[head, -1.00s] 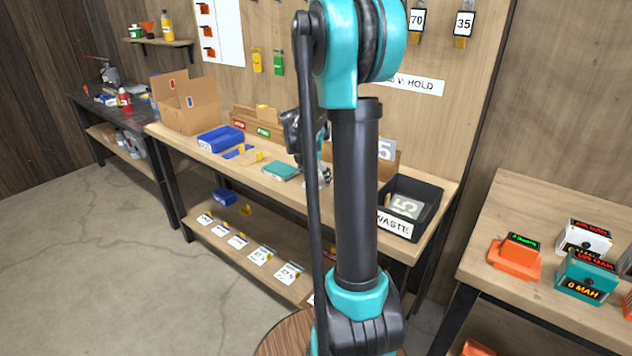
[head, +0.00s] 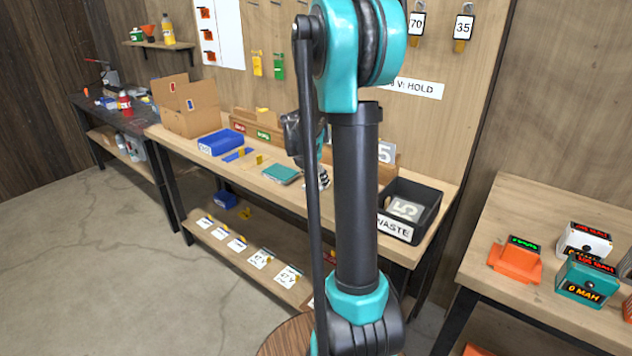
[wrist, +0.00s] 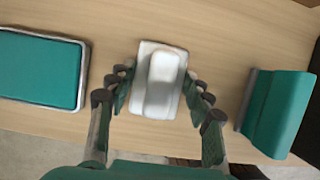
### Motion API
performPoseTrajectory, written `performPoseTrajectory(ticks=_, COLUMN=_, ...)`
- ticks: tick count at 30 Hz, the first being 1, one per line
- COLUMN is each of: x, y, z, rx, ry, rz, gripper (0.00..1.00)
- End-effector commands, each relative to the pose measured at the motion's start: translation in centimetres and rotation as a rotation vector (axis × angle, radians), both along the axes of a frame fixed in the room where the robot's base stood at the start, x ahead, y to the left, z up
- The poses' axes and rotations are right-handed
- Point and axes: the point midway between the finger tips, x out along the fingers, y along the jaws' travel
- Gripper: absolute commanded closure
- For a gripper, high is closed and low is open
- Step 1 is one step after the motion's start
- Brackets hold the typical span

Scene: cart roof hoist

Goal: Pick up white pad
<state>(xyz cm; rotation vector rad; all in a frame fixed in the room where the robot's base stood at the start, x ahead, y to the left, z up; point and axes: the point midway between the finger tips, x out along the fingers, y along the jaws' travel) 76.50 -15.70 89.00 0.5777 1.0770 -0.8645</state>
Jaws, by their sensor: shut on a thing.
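The white pad (wrist: 147,104) shows in the middle of the wrist view, a pale plate with a raised rounded grip on top. My gripper (wrist: 160,86) has one finger at each side of the pad and is shut on it. I cannot tell whether the pad is off the bench top. In the head view my arm hides most of the gripper and the pad.
A teal pad with a grey rim (wrist: 38,70) lies left of the gripper, and a teal block (wrist: 278,112) stands at right. The bench (head: 225,167) also holds a blue bin (head: 220,142), a cardboard box (head: 190,108) and a black waste bin (head: 410,210).

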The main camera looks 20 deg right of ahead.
Motion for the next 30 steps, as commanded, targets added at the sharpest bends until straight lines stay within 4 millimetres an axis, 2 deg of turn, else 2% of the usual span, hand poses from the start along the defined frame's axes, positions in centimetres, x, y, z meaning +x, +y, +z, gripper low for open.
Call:
performPoseTrajectory(ticks=5, x=0.0, y=0.0, z=1.6, rx=0.0, ry=0.0, rz=0.0, gripper=0.82)
performPoseTrajectory(ticks=8, x=0.0, y=0.0, z=3.4, rx=0.0, ry=0.0, rz=0.0, gripper=0.82)
performPoseTrajectory(ticks=21, x=0.0, y=0.0, z=15.1, rx=0.0, ry=0.0, rz=0.0, gripper=0.82)
performPoseTrajectory(ticks=25, x=0.0, y=0.0, z=17.4, rx=0.0, ry=0.0, rz=0.0, gripper=0.82)
performPoseTrajectory(ticks=30, x=0.0, y=0.0, z=19.2, rx=0.0, ry=0.0, rz=0.0, gripper=0.82)
